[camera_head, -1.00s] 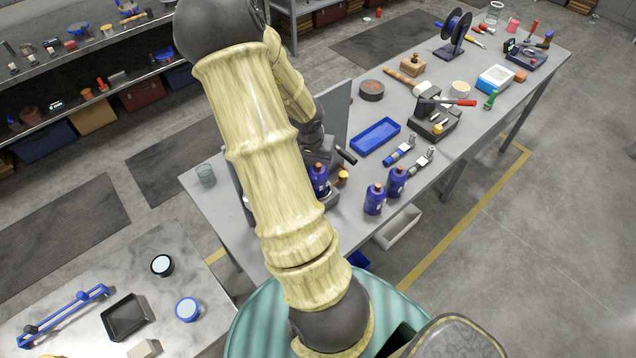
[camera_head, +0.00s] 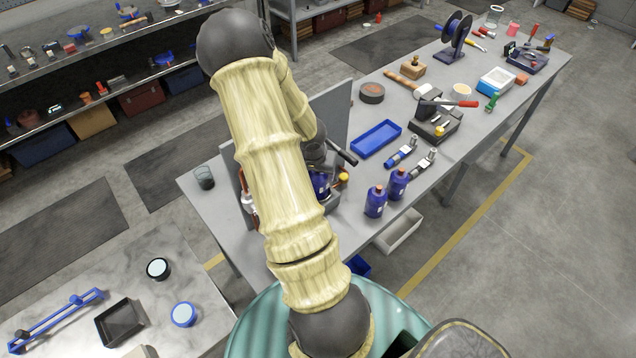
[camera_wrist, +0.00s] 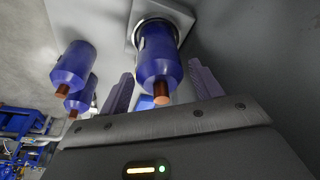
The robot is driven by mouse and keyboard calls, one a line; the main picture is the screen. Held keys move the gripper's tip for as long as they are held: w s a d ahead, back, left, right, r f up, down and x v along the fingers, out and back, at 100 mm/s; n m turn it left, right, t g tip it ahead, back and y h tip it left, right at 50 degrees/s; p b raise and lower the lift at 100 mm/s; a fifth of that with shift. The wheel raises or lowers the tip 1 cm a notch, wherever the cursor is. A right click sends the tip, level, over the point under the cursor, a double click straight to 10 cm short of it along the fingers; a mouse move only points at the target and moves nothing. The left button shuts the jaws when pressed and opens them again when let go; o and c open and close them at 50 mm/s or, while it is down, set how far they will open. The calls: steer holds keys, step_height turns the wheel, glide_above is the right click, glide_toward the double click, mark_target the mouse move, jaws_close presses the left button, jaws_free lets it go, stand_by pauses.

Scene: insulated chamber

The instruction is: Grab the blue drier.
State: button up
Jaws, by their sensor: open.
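A blue drier (camera_wrist: 158,55), a cylinder with a copper stub, lies between the fingers of my open gripper (camera_wrist: 160,72) in the wrist view. Its far end sits against a pale square fitting (camera_wrist: 165,12). I cannot tell if a finger touches it.
A grey upright panel (camera_head: 333,108) stands by my arm. A blue tray (camera_head: 376,138), blue-handled tools (camera_head: 402,155) and a black block with a red-handled tool (camera_head: 435,123) lie farther along the table.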

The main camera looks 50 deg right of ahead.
steer(key=shift+x, duration=2)
steer(key=shift+r, duration=0.1)
steer(key=c, duration=1)
steer(key=shift+o, duration=0.2)
step_height(320, 180, up, 28)
steer(key=p, duration=0.6)
